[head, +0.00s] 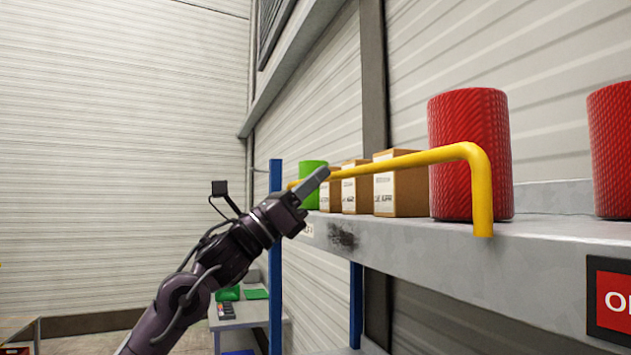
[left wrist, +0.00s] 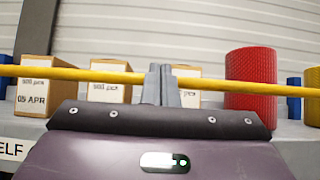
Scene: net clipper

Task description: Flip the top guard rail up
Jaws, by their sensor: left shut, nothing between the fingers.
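The yellow guard rail (head: 410,159) runs along the front of the grey shelf (head: 440,243), above its surface, and bends down at its near end. In the left wrist view the rail (left wrist: 60,73) crosses the whole picture. My left gripper (head: 322,174) is shut and empty, with its fingertips at the rail near its far part. In the left wrist view the closed fingers (left wrist: 161,84) overlap the rail; whether they touch it I cannot tell. My right gripper is not in view.
Cardboard boxes (head: 400,185), a red roll (head: 470,150) and a green roll (head: 313,172) stand on the shelf behind the rail. A blue post (head: 275,250) stands at the shelf's far end. A low table (head: 245,313) is beyond. The space left of my arm looks open.

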